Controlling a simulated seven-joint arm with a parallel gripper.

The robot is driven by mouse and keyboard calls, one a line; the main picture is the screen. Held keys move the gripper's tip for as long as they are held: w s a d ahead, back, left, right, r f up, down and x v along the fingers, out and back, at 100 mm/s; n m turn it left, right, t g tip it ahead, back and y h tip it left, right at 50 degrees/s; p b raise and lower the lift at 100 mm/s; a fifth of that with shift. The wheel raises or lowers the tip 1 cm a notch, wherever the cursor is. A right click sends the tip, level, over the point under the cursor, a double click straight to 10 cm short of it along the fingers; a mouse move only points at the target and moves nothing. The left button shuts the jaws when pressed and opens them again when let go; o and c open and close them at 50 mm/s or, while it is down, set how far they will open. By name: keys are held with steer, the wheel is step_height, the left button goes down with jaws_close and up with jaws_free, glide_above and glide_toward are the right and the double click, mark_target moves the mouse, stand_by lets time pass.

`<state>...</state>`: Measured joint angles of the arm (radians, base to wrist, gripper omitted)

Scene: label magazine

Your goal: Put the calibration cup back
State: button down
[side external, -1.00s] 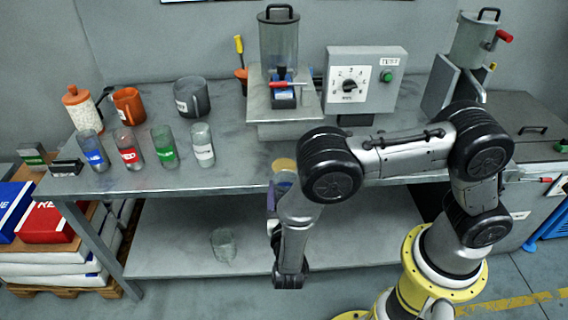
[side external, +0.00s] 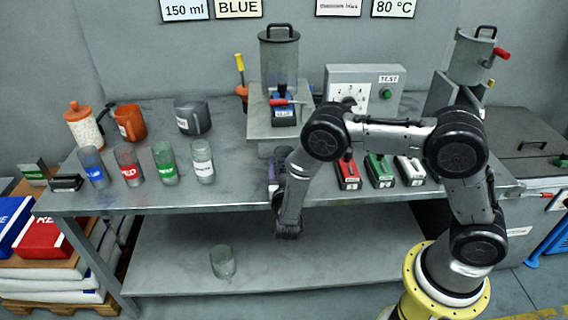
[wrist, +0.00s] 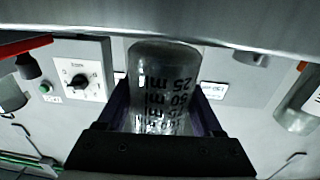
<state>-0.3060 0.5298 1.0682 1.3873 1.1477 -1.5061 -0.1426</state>
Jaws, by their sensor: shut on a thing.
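A clear calibration cup (wrist: 163,85) with dark ml marks stands between the two purple-edged fingers of my gripper (wrist: 162,108) in the wrist view. My gripper is shut on it. The marks appear upside down in that picture. In the side view my gripper (side external: 277,172) is near the bench's front edge, below the hopper stand, largely hidden behind my arm. The cup cannot be made out there, and I cannot tell whether it touches the bench.
Several labelled glasses, including a red-label one (side external: 129,168), stand on the bench (side external: 230,185) at left. Another clear glass (side external: 223,262) stands on the lower shelf (side external: 170,262). A hopper (side external: 280,62) and dial box (side external: 352,92) are behind; red, green and white blocks (side external: 380,172) sit right.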

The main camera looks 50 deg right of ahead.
steer(key=shift+x, duration=0.85)
steer(key=shift+w+d+f, duration=0.1)
steer(key=shift+d+f, duration=0.05)
steer(key=shift+f, duration=0.35)
steer(key=shift+f, duration=0.2)
steer(key=shift+c, duration=0.2)
jaws_free()
steer(key=v, duration=1.4)
steer(key=shift+w, duration=0.2)
